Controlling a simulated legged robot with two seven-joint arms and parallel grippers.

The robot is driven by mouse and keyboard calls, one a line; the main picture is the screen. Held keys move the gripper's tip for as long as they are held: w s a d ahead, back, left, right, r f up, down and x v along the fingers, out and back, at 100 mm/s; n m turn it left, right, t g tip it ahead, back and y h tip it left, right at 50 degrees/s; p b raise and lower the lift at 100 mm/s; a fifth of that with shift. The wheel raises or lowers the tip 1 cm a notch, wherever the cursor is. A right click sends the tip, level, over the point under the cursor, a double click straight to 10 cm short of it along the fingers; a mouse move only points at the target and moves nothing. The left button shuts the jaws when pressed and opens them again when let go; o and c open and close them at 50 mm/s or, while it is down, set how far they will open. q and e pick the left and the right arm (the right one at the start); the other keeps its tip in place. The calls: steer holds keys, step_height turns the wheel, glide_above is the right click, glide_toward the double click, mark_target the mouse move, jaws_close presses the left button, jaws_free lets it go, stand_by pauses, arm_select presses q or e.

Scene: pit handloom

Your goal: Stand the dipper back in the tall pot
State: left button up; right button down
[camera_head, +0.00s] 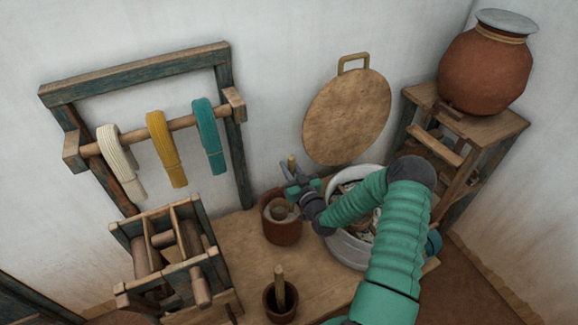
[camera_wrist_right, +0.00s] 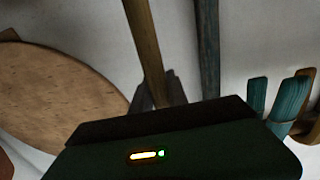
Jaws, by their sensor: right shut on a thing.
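My right gripper (camera_head: 297,181) is shut on the wooden handle of the dipper; the handle's top (camera_head: 291,162) shows just above the jaws in the head view. In the right wrist view the dipper handle (camera_wrist_right: 146,45) runs up from the jaws, slightly tilted. The pot is pale inside. I cannot tell how deep the cup sits or whether it touches the pot. My left gripper is not in view.
A grey basin (camera_head: 347,250) stands right of the pot, partly behind my arm. A small dark pot (camera_head: 281,303) with a stick stands in front. A wooden winding frame (camera_head: 170,255) is at left, below hanging yarn hanks (camera_head: 166,150). A round board (camera_head: 347,115) leans against the wall.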

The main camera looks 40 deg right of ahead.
step_height(320, 180, down, 12)
steer(key=b, duration=0.8)
steer(key=shift+r+b, duration=0.25)
steer(key=shift+b, duration=0.1)
steer(key=c, duration=1.2)
jaws_free()
steer(key=shift+s, duration=0.1)
